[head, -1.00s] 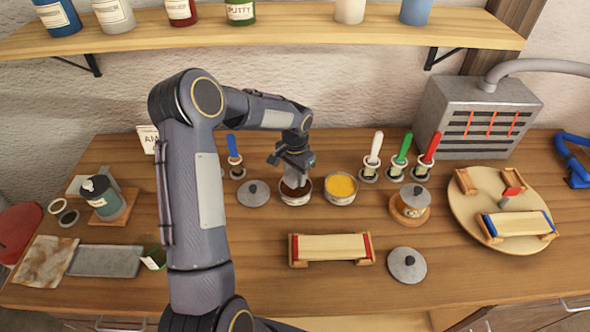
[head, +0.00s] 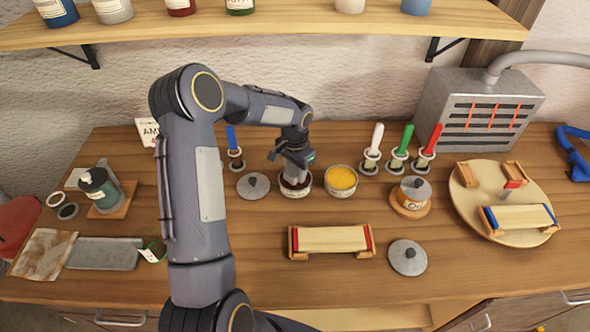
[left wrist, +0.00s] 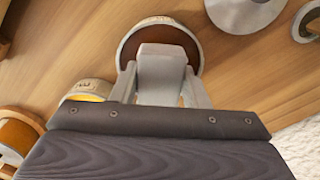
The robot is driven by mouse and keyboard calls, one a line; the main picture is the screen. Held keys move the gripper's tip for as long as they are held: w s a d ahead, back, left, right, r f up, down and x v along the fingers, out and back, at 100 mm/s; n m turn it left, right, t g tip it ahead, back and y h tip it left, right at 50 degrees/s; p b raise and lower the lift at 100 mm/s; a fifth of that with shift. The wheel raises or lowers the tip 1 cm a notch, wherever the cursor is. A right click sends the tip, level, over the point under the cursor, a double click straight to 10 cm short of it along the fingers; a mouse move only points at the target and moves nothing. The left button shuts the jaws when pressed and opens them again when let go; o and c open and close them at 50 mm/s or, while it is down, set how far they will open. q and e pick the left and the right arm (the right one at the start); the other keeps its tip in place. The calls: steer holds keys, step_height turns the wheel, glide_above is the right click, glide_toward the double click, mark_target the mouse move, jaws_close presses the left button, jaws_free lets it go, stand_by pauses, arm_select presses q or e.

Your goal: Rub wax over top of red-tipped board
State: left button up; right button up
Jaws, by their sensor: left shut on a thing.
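The red-tipped board (head: 331,239) is a pale wooden lath with red ends, lying on a low wooden stand at the front middle of the bench. My left gripper (head: 294,165) is shut on a pale grey block (left wrist: 162,68), which points down into an open tin with dark brown contents (head: 295,190). The block hides part of the contents; I cannot tell how deep it sits. The brown tin also shows in the left wrist view (left wrist: 190,35). An open tin of yellow-orange stuff (head: 341,182) stands just right of it. My right gripper is not in view.
A grey lid (head: 253,186) lies left of the tins, another (head: 408,258) right of the board. A lidded jar (head: 413,195) and several coloured-handled tools stand behind and right. A round board (head: 472,222) carries a blue-tipped lath (head: 520,218). The shelf (head: 270,28) overhangs the back.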

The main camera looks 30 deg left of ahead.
mark_target(295, 170)
arm_select(q)
steer(key=shift+s+f+b, duration=0.1)
steer(key=shift+f+b, duration=0.45)
steer(key=shift+f, duration=0.05)
stand_by(1.6)
steer(key=shift+r, duration=0.15)
steer(key=shift+r+p, duration=2)
steer(key=shift+r, duration=1.45)
